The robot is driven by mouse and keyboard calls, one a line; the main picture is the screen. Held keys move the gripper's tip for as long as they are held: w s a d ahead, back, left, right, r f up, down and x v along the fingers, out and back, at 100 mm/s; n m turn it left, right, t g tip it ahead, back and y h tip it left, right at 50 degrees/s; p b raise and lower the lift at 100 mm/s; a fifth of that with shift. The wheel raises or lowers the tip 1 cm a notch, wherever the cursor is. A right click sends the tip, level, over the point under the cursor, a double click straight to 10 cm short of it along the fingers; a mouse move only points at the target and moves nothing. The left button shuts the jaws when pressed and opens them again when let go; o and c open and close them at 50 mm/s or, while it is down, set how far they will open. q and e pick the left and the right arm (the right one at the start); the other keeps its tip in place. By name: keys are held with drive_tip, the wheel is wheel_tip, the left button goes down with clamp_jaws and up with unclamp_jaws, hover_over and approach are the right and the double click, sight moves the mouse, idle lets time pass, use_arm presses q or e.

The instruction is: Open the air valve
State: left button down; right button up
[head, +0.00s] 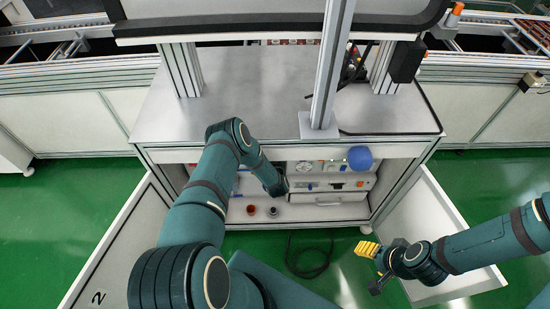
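The open cabinet under the workbench holds a light panel (332,183) with a round gauge and small fittings. A round blue part (360,158) sits at the panel's upper right. I cannot tell which fitting is the air valve. My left arm reaches into the cabinet, and its gripper (275,184) is at the left side of the panel. Its fingers are dark and too small to make out, so contact is unclear. My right gripper (377,266) is outside the cabinet, low at the right, away from the panel. A yellow ribbed piece (367,249) shows at its end.
Cabinet doors stand open at the left (115,250) and right (425,215). A red-brown cup (251,210) and a dark cup (272,211) stand on the cabinet floor. A black hose (308,262) lies coiled on the green floor in front. The bench top (240,95) is mostly clear.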

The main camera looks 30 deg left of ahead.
idle(0.5)
use_arm(q)
drive_tip(key=c, duration=1)
unclamp_jaws()
drive_tip(key=shift+f, duration=0.1)
drive_tip(key=shift+o, duration=0.2)
drive_tip(key=v, duration=1.2)
drive_tip(key=shift+w+d, duration=0.1)
drive_tip(key=shift+d, duration=0.05)
